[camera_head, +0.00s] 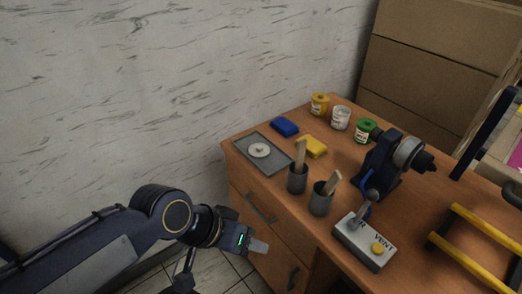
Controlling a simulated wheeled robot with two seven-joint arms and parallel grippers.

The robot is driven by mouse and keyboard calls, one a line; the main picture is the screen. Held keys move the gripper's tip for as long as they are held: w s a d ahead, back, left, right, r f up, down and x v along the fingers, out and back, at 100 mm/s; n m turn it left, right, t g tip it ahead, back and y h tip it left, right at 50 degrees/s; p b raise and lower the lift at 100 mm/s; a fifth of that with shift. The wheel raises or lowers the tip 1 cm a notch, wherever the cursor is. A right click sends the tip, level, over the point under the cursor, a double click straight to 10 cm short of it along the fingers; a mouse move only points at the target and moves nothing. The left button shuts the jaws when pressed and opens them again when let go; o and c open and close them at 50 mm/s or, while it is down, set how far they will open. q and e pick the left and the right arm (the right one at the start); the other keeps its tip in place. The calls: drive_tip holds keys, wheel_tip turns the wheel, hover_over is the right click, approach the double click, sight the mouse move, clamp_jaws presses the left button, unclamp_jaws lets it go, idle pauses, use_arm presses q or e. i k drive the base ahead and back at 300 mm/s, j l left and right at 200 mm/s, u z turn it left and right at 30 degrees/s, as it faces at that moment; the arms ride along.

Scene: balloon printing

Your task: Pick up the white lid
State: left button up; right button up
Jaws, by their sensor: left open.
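A round white lid (259,150) lies flat on a grey tray (275,166) at the left end of the wooden table. My left gripper (260,247) is beside the table's drawer front, below and in front of the tray. It is apart from the lid and holds nothing that I can see. Its fingers are small and seen from the side. My right gripper is not in the picture.
Two dark cups with wooden sticks (297,179) stand right of the tray. Several paint jars (341,118), a dark machine (384,160) and a lever box (364,241) stand further right.

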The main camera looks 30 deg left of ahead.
sight(259, 150)
drive_tip(key=j+z, duration=0.1)
drive_tip(key=z, duration=0.55)
drive_tip(key=k+j+z, duration=0.1)
drive_tip(key=j+z, duration=0.2)
drive_tip(key=k+j+z, duration=0.1)
drive_tip(key=j+z, duration=0.2)
drive_tip(key=k+j+z, duration=0.15)
drive_tip(key=j+z, duration=0.2)
drive_tip(key=k+j, duration=0.1)
drive_tip(key=j, duration=0.25)
drive_tip(key=k+j, duration=0.1)
drive_tip(key=j, duration=0.25)
drive_tip(key=k+j, duration=0.1)
drive_tip(key=j, duration=0.25)
drive_tip(key=k+j+z, duration=0.1)
drive_tip(key=j, duration=0.25)
drive_tip(key=k+j, duration=0.15)
drive_tip(key=j, duration=0.2)
